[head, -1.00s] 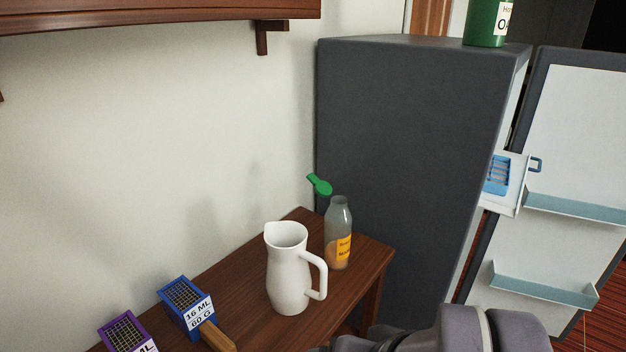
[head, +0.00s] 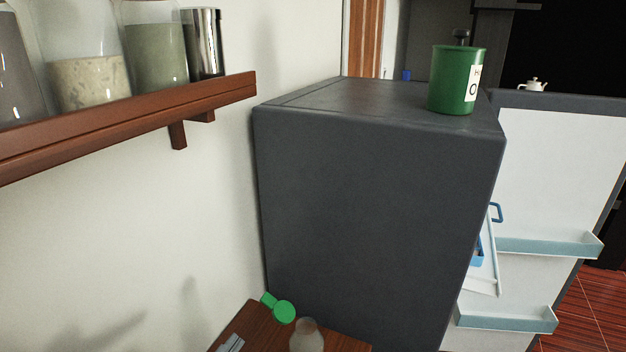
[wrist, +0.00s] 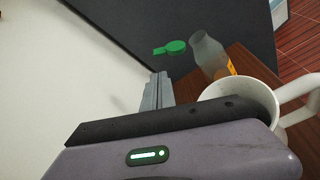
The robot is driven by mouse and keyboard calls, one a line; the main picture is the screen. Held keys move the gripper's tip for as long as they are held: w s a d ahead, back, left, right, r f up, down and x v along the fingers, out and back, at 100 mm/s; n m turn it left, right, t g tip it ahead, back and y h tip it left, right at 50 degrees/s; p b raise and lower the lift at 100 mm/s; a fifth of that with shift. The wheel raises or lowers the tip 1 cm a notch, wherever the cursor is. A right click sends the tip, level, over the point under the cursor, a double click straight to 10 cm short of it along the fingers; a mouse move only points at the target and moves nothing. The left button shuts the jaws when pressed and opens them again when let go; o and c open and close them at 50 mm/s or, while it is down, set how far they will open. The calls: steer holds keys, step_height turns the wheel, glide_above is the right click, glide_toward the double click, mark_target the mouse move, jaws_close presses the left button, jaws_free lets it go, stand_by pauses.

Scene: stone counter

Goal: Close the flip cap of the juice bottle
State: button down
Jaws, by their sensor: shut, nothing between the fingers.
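The juice bottle is clear with an orange label and stands on the wooden table. In the head view only the top of the bottle (head: 306,336) shows at the bottom edge; the wrist view shows more of the bottle (wrist: 209,55). Its green flip cap (head: 283,311) is open, sticking out to the left of the bottle's mouth. The cap also shows in the wrist view (wrist: 175,47). My gripper (wrist: 158,80) is shut and empty, below and left of the cap in the wrist view. Its fingertips (head: 234,342) just show at the head view's bottom edge.
A white wall is at left, with a wooden shelf (head: 120,120) above. A green canister (head: 452,80) stands on the fridge.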

mark_target(278, 308)
steer(key=b+x, duration=0.2)
steer(key=x, duration=0.8)
steer(key=shift+b, duration=0.35)
steer(key=shift+a, duration=0.1)
